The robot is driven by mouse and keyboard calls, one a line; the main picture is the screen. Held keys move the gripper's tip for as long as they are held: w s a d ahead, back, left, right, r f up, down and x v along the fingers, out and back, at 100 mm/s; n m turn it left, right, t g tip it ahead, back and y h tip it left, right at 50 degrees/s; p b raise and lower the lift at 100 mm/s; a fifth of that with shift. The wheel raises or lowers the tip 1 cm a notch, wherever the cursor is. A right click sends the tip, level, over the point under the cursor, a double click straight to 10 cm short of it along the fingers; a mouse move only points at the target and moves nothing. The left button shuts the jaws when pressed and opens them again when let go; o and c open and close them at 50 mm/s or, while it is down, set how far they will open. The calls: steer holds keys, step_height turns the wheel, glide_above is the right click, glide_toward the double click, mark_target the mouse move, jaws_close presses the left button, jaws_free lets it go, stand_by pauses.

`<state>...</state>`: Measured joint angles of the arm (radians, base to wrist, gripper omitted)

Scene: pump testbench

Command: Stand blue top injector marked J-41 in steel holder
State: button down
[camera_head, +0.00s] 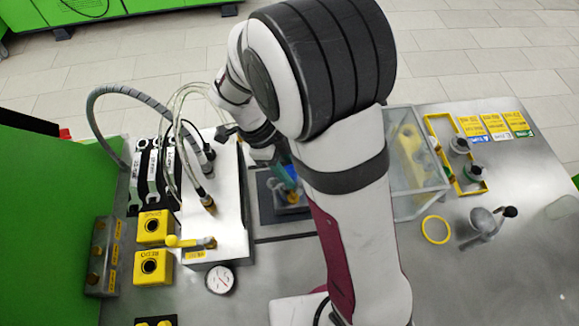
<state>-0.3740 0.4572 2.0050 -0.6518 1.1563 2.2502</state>
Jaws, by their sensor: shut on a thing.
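My gripper (278,160) is left of my large white arm link, over a dark square plate (266,210). The arm hides much of this area. A blue and teal piece (287,177), seemingly the blue top injector, shows at the gripper's tips. The gripper is shut on it. Its marking cannot be read. Just below it is a small grey block (293,208), perhaps the steel holder, with a yellow-orange spot at its top. I cannot tell whether the injector is in the block or above it.
A steel test block with hoses (215,225) stands to the left, beside wrenches and yellow blocks (152,267). A round gauge (220,280) lies in front. Right of my arm are a clear bin (420,205), a yellow frame (437,125), a yellow ring (435,230) and a grey cup-like part (483,221).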

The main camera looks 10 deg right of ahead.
steer(key=shift+f, duration=0.4)
stand_by(0.4)
steer(key=shift+c, duration=2.1)
jaws_free()
steer(key=shift+r, duration=3.55)
steer(key=s+d+r+n+y, duration=0.1)
steer(key=s+r+n+y, duration=0.1)
steer(key=s+n, duration=0.6)
steer(key=s+r+n+t+y, duration=0.1)
steer(key=s+r+n+y, duration=0.1)
steer(key=s+n, duration=0.6)
steer(key=shift+s+d+r+n+t+y, duration=0.35)
steer(key=shift+s+y, duration=0.3)
steer(key=shift+y, duration=0.25)
